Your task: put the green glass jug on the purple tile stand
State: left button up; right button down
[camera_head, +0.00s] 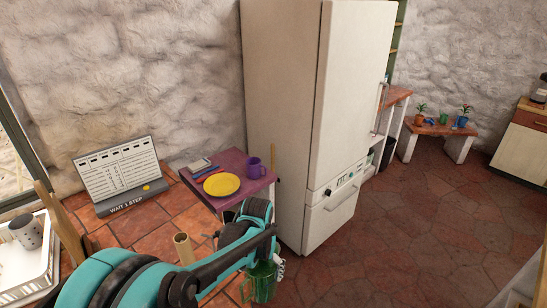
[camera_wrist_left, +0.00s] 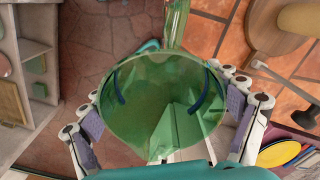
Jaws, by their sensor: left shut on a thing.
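The green glass jug (camera_head: 262,284) is see-through and hangs low at the bottom middle of the head view, in front of the purple stand and over the floor. My left gripper (camera_head: 277,262) is shut on it. In the left wrist view the jug (camera_wrist_left: 160,110) fills the middle, with a finger on each side of it. The purple tile stand (camera_head: 232,160) is beside the fridge, beyond my left arm. My arm covers part of its front. My right gripper is out of view.
On the stand are a yellow plate (camera_head: 222,184), a purple mug (camera_head: 253,168) and small flat items (camera_head: 200,166). The white fridge (camera_head: 310,120) rises to its right. A sign (camera_head: 121,175), a white rack (camera_head: 28,270) and a wooden cylinder (camera_head: 183,248) are on the tiled counter at left.

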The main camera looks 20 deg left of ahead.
aim_at(240, 162)
jog(key=i+l+u, duration=0.35)
jog(key=i+l, duration=0.25)
jog(key=i, duration=0.25)
jog(key=i+l+u, duration=0.3)
jog(key=i+l, duration=0.5)
jog(key=i+l+u, duration=0.1)
jog(key=i+l, duration=0.15)
jog(key=i, duration=0.15)
jog(key=i+l+u, duration=0.1)
jog(key=i+l, duration=0.15)
jog(key=i, duration=0.15)
